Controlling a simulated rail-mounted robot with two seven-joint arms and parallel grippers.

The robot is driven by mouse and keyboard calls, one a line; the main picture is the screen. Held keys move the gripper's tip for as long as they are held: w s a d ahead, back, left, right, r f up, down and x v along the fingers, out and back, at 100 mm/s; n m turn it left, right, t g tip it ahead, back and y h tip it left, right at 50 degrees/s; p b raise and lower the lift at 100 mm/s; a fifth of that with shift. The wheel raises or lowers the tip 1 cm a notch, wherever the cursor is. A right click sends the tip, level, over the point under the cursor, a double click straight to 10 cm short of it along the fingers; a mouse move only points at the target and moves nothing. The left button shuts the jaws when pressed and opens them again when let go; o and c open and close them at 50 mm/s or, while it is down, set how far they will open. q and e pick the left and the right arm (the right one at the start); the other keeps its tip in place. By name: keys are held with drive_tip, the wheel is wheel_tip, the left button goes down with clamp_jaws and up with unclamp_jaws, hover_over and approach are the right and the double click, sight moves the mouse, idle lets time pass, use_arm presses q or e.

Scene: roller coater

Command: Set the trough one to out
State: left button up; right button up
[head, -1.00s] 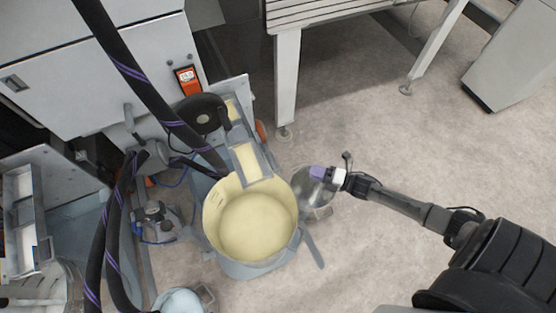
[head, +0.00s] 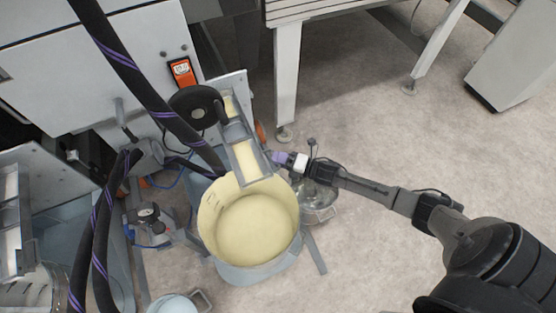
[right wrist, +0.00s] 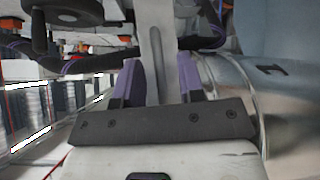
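The trough (head: 240,140) is a narrow grey channel with cream-coloured liquid in it. It slopes from the machine down to the rim of a round bucket (head: 252,228) holding the same liquid. My right gripper (head: 276,157) has purple fingers and is at the right side of the trough's lower end. In the right wrist view its fingers (right wrist: 157,82) are apart, with a grey bar-like part (right wrist: 156,55) seen between them. I cannot tell whether they touch it. My left gripper is not in view.
A black handwheel (head: 196,108) sits left of the trough, below an orange switch (head: 182,72). Black hoses (head: 140,85) hang in front of the machine. A metal pot (head: 318,200) stands under my right gripper. The floor to the right is open, beside a table leg (head: 287,85).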

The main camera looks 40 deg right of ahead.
drive_tip(key=shift+w+a, duration=0.15)
drive_tip(key=shift+w, duration=0.1)
clamp_jaws()
idle(0.5)
